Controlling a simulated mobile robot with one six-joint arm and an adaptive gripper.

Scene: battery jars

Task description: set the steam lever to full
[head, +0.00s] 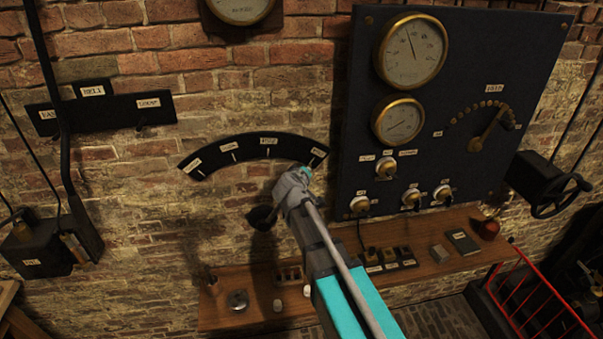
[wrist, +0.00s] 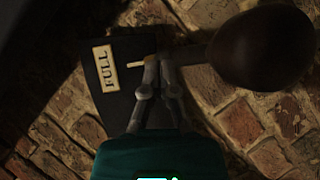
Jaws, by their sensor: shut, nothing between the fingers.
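The black arc plate (head: 231,147) with several pale labels is on the brick wall. Its right end, with the FULL label (wrist: 103,68) and a pale tick, fills the left of the wrist view. A dark rod with a large brown rounded knob (wrist: 262,48) reaches the fingertips in the wrist view, near the tick; I take it for the steam lever. A dark rounded part (head: 262,217) shows below the arc in the head view. My gripper (wrist: 158,62) is shut and empty, with its fingertips at the rod's end; contact is unclear. My arm hides part of the lever in the head view.
A dark panel (head: 470,60) with gauges and knobs is to the right. A wooden shelf (head: 440,262) with small items runs below. A black handwheel (head: 560,195) and red railing (head: 540,300) are at the far right. A black label board (head: 112,108) is at the left.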

